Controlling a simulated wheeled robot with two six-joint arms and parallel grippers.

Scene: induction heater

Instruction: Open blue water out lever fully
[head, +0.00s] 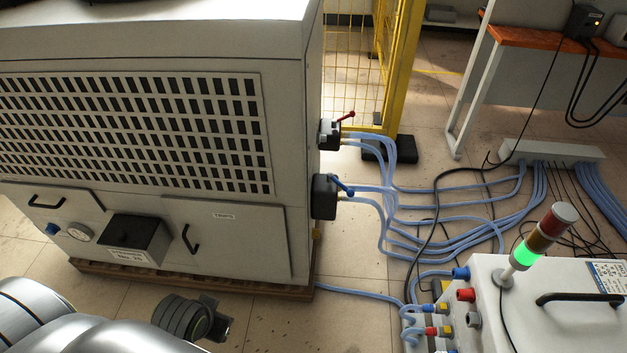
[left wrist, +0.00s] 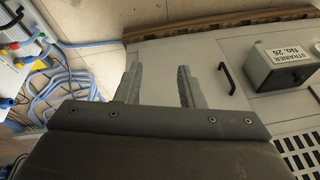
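The blue lever (head: 342,185) sits on the lower black valve block (head: 323,198) on the right side of the grey cabinet. It slants down to the right, away from the block. My left arm comes in at the bottom left, and its dark wrist end (head: 195,318) is low in front of the cabinet, well left of and below the lever. In the left wrist view my left gripper (left wrist: 160,85) is open with nothing between its fingers. The blue lever does not show there. My right gripper is not in view.
A red lever (head: 346,117) is on the upper valve block (head: 330,134). Blue hoses (head: 420,190) run from both blocks across the floor. A white box (head: 560,300) with a signal light (head: 540,237) stands at the bottom right. A yellow fence (head: 400,65) is behind.

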